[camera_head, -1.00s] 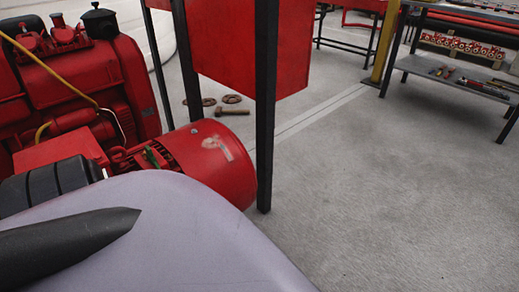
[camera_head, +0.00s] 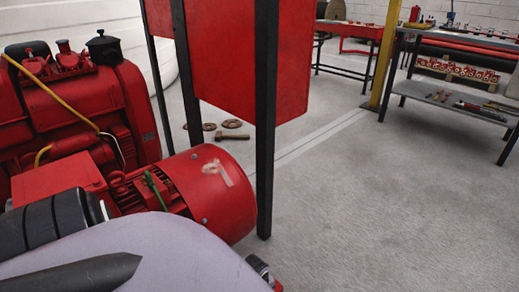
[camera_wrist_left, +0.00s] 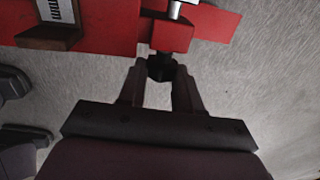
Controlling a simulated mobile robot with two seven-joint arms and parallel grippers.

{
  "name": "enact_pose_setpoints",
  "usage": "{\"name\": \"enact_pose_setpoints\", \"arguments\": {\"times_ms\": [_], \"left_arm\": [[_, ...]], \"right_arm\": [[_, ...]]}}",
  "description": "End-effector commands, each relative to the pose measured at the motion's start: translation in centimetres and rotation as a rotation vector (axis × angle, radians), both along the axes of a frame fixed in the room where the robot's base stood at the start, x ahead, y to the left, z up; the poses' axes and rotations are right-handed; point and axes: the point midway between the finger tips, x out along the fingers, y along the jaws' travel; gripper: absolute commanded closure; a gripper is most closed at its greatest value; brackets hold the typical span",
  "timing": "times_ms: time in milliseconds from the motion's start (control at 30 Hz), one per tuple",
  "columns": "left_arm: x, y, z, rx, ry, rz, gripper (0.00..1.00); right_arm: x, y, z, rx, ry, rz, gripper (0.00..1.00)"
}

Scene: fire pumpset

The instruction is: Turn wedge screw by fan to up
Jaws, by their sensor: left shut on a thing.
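In the left wrist view, my left gripper (camera_wrist_left: 160,77) has its two fingers closed around a small dark screw head (camera_wrist_left: 161,67). The screw sits below a red block (camera_wrist_left: 171,33) with a shiny metal rod above it. The fingers hide part of the screw, so I cannot tell its turn angle. In the head view, the red motor with its round fan cover (camera_head: 212,190) lies right of the engine. My left gripper is hidden in the head view, behind or below my own pale arm part. My right gripper is not in view.
A red panel (camera_head: 222,60) on dark legs stands behind the motor. A shelf bench (camera_head: 445,98) with tools stands at the far right, near a yellow post (camera_head: 383,65). Floor at right is clear.

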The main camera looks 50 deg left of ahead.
Motion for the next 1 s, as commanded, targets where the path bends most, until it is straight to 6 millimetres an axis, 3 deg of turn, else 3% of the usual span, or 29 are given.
{"name": "enact_pose_setpoints", "arguments": {"times_ms": [400,533,1000], "left_arm": [[0.7,0.2,-0.3,-0.031,0.291,0.003,0.97],[0.8,0.2,-0.4,-0.040,0.378,0.003,0.97],[1.0,0.2,-0.3,-0.061,0.546,0.002,0.97]], "right_arm": [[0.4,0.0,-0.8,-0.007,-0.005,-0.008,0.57],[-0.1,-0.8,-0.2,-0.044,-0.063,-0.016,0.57],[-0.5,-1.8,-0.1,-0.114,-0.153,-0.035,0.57]]}}
